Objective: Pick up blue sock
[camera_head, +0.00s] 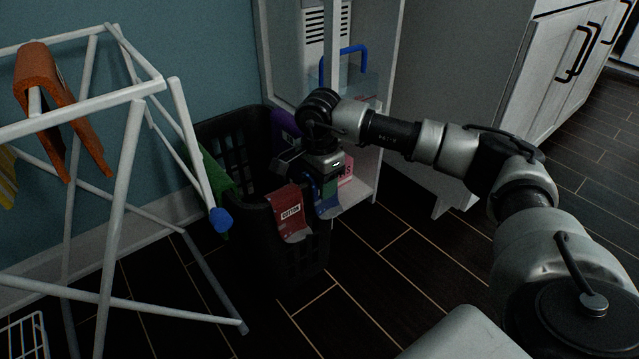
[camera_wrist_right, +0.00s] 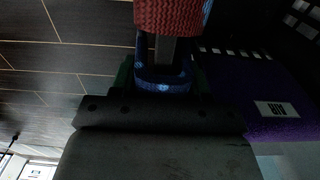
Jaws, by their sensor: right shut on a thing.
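The blue sock (camera_head: 325,206) is at the right part of the dark laundry basket's rim, beside a red cloth, and is mostly covered by my gripper. It also shows in the right wrist view (camera_wrist_right: 165,84) as a blue patterned band between the fingers. My right gripper (camera_head: 326,186) points down at the rim and is shut on the blue sock. I cannot tell whether the sock is clear of the rim. My left gripper is not in view.
The black basket (camera_head: 296,262) holds a red cloth (camera_head: 290,212) labelled cotton, a green cloth (camera_head: 222,192) and a purple cloth (camera_head: 284,128) over its rim. A white drying rack (camera_head: 110,235) with an orange cloth (camera_head: 60,95) stands left. A white shelf unit (camera_head: 362,190) stands behind.

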